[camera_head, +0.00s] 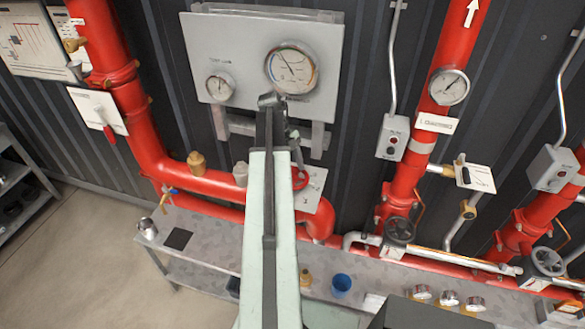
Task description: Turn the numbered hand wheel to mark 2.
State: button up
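My gripper (270,103) is at the far end of my pale arm, in the middle of the head view, in front of the grey gauge panel's lower edge. It is seen from behind, and its fingers cannot be made out as open or shut. A small red hand wheel (301,178) shows just right of my arm, below the gripper in the picture, partly hidden by the arm. A white plate (313,190) sits behind it; its marks are too small to read. Two dark hand wheels, one (399,230) on the middle pipe and one (547,261) at right, show no readable numbers.
The grey panel (330,45) carries two gauges. Red pipes (165,160) run along the wall. A metal bench (205,255) below holds a blue cup (341,284), a brass fitting (305,279) and several small gauges (448,298). Open floor lies at lower left.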

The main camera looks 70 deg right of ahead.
notch_tip(320, 180, up, 7)
jog(key=p, duration=0.7)
jog(key=shift+r, duration=0.15)
jog(key=shift+f, duration=0.2)
